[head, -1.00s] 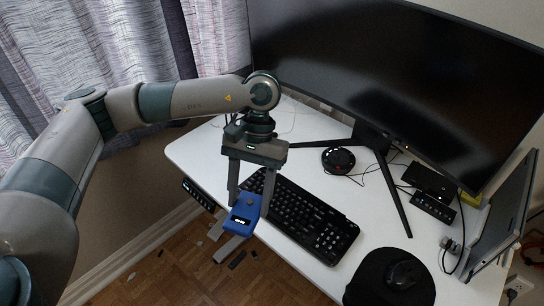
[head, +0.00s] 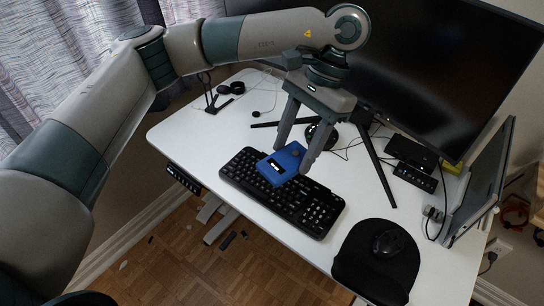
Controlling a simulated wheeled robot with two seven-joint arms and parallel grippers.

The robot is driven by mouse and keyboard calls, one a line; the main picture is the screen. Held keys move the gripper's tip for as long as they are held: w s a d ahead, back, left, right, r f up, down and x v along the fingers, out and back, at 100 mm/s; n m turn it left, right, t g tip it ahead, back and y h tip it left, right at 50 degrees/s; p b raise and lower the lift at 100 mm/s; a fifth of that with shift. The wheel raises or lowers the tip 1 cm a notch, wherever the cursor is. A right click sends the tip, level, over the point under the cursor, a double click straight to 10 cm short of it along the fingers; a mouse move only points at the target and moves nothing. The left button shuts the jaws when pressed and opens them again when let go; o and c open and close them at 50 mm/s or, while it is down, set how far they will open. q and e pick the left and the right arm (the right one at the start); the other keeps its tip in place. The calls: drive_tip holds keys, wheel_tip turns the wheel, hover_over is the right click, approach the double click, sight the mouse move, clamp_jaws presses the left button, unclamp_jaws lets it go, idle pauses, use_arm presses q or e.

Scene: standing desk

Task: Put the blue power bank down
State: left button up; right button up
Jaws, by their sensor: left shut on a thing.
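The blue power bank (head: 281,164) is a flat blue block with a small lit display, seen in the head view above the back part of the keyboard. My left gripper (head: 294,157) points down from above and is shut on the power bank. The power bank hides some of the keys. I cannot tell exactly how high it is above the keyboard. My right gripper is not in view.
The black keyboard (head: 314,209) lies on the white desk (head: 224,122). A mouse (head: 387,243) sits on a black mouse pad (head: 366,270). The monitor (head: 432,78) stands behind. A small black hub (head: 414,178) is at right. The desk's left part is fairly clear.

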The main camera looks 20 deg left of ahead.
use_arm(q)
drive_tip(key=shift+w+d+r+m, duration=0.25)
drive_tip(key=shift+d+r+m, duration=0.15)
drive_tip(key=shift+d+r, duration=0.3)
drive_tip(key=shift+f, duration=0.1)
drive_tip(key=shift+d, duration=0.1)
drive_tip(key=w+d+f+m+t+y, duration=0.1)
drive_tip(key=w+d+f+m, duration=0.3)
drive_tip(key=w+f, duration=0.1)
drive_tip(key=shift+f+m+t, duration=0.3)
drive_tip(key=shift+f+t, duration=0.1)
drive_tip(key=shift+f, duration=0.1)
drive_tip(key=shift+s, duration=0.1)
wheel_tip(320, 180, up, 12)
drive_tip(key=n+g+h, duration=0.2)
drive_tip(key=n, duration=0.6)
hover_over(280, 158)
drive_tip(key=shift+s+a, duration=0.1)
drive_tip(key=shift+s, duration=0.05)
drive_tip(key=w+d+n+h, duration=0.1)
drive_tip(key=w+d+n, duration=0.3)
drive_tip(key=w+d, duration=0.5)
drive_tip(key=shift+w+d+n+h, duration=0.3)
drive_tip(key=shift+d+h, duration=0.1)
drive_tip(key=shift+d, duration=0.5)
